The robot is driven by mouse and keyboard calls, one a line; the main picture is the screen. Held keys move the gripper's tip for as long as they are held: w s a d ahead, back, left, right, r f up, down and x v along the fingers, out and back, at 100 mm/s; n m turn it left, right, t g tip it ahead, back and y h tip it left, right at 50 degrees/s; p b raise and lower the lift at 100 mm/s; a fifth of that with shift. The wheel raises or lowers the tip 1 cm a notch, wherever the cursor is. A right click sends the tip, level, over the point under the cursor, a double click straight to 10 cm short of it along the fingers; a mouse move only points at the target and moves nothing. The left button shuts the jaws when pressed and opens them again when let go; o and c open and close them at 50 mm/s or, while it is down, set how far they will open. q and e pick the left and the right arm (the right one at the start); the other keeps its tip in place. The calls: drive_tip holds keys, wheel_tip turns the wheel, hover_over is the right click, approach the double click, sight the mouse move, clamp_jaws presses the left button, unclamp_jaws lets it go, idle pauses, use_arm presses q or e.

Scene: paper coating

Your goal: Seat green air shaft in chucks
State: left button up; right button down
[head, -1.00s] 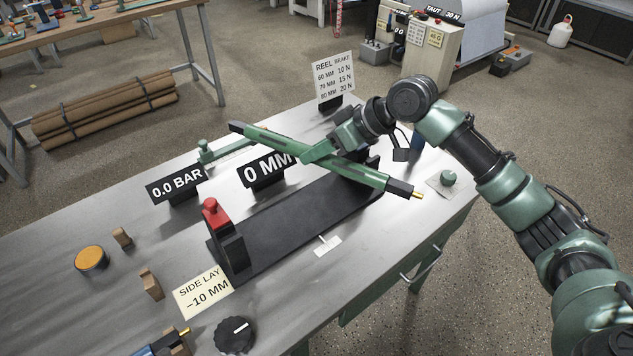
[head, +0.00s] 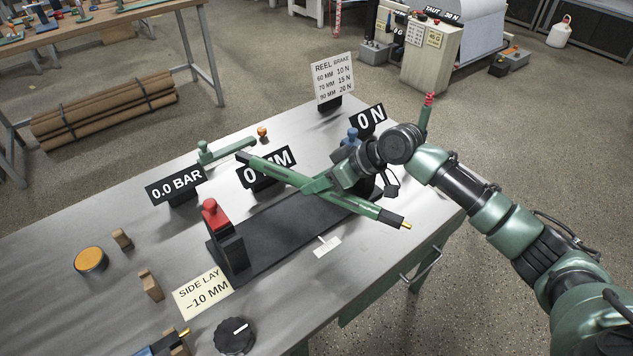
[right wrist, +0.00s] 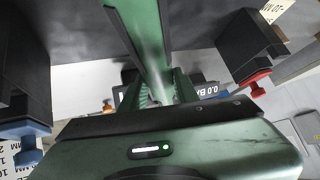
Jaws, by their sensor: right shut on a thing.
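My right gripper (head: 316,187) is shut on the green air shaft (head: 366,207) near its middle and holds it above the black chuck base (head: 268,247). The shaft lies crosswise to the line between the chucks, its brass tip toward the lower right. The red-topped chuck (head: 228,240) stands at the base's near left end. The blue-topped chuck (head: 351,136) is at the far right end, largely hidden by my arm. In the right wrist view the shaft (right wrist: 147,35) runs between the red-topped chuck (right wrist: 250,50) and the blue-topped chuck (right wrist: 20,95). My left gripper is out of view.
Signs reading 0.0 BAR (head: 176,188), 0 MM (head: 256,175) and 0 N (head: 368,119) stand behind the base. A green lever-like piece (head: 227,151) is at the back. A black knob (head: 235,336) and wooden blocks (head: 151,285) are near the front left.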

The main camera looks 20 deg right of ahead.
drive_tip(key=shift+f, duration=0.2)
drive_tip(key=c, duration=1.1)
unclamp_jaws()
drive_tip(key=shift+f, duration=0.15)
drive_tip(key=shift+o, duration=0.2)
drive_tip(key=shift+d+r, duration=0.1)
drive_tip(key=shift+r, duration=0.45)
drive_tip(key=v, duration=1.1)
drive_tip(key=shift+s+d+r+b, duration=0.2)
drive_tip(key=shift+b, duration=0.15)
